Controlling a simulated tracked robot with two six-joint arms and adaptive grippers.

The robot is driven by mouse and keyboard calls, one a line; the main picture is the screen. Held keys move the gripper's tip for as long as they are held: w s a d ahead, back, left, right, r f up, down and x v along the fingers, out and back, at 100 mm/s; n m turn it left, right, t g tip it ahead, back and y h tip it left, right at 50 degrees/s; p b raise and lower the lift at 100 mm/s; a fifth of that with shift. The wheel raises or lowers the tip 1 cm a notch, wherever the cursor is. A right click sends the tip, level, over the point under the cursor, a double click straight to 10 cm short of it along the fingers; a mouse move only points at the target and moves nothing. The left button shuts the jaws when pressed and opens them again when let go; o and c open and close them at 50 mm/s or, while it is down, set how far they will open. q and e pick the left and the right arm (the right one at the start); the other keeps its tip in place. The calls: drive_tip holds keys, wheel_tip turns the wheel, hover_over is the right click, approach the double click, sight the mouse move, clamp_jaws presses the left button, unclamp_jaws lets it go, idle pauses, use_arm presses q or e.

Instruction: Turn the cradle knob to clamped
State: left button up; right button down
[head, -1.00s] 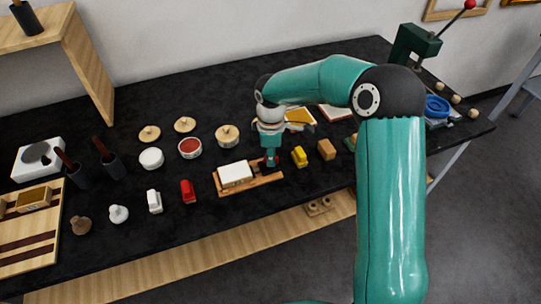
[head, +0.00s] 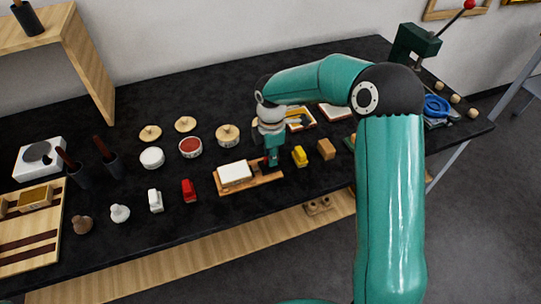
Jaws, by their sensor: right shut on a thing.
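The cradle (head: 247,184) is a flat wooden base near the front middle of the black table. A white block (head: 235,174) lies on its left part. My right gripper (head: 271,161) points down at the cradle's right end and is shut on the small red knob (head: 266,159) there. The fingers cover most of the knob, so its setting cannot be read. My left gripper is not in view.
A yellow block (head: 299,156) and a tan block (head: 326,149) stand just right of the cradle. A red block (head: 188,190) and a white one (head: 155,201) stand to its left. Round jars and lids lie behind. My right arm hides part of the table's right side.

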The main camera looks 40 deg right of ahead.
drive_tip(key=shift+w+d+r, duration=0.1)
drive_tip(key=c, duration=1.2)
unclamp_jaws()
drive_tip(key=shift+o, duration=0.2)
wheel_tip(320, 180, up, 12)
